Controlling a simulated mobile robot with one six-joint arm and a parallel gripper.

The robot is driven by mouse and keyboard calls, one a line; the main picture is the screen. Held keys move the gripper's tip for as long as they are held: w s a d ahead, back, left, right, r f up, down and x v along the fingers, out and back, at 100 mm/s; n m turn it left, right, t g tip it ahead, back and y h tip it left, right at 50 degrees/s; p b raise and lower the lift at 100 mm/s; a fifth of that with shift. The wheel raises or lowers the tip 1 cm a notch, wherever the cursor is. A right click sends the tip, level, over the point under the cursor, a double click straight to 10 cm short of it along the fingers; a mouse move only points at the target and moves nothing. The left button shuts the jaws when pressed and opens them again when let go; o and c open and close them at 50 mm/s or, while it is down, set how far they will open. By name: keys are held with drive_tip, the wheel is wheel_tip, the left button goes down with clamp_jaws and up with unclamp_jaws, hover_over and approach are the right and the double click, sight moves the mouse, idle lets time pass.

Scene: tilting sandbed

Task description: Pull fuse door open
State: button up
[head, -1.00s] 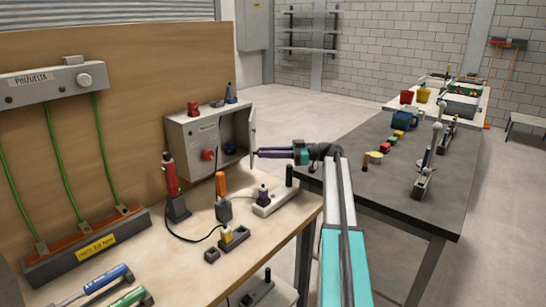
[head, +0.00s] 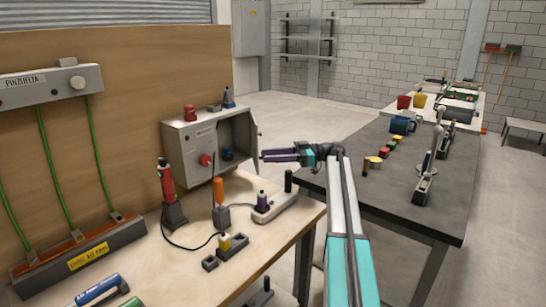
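The grey fuse box (head: 186,153) stands at the back of the wooden bench, against the board. Its door (head: 254,136) is swung outward on the right side, so the dark interior shows. My gripper (head: 263,156) is to the right of the door, its purple fingers pointing left. The fingers look slightly apart, with nothing seen between them. The fingertips are close to the door's outer edge; whether they touch it I cannot tell.
A red tool (head: 166,180) in a stand, an orange-handled screwdriver (head: 218,191) and a pale block with a purple plug (head: 262,204) stand in front of the box. A dark table (head: 400,205) is to the right. Clear floor lies behind.

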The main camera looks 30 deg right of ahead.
drive_tip(key=shift+s+d+f, duration=0.1)
drive_tip(key=b+v, duration=0.1)
drive_tip(key=v, duration=0.6)
idle(0.4)
drive_tip(key=shift+d, duration=0.1)
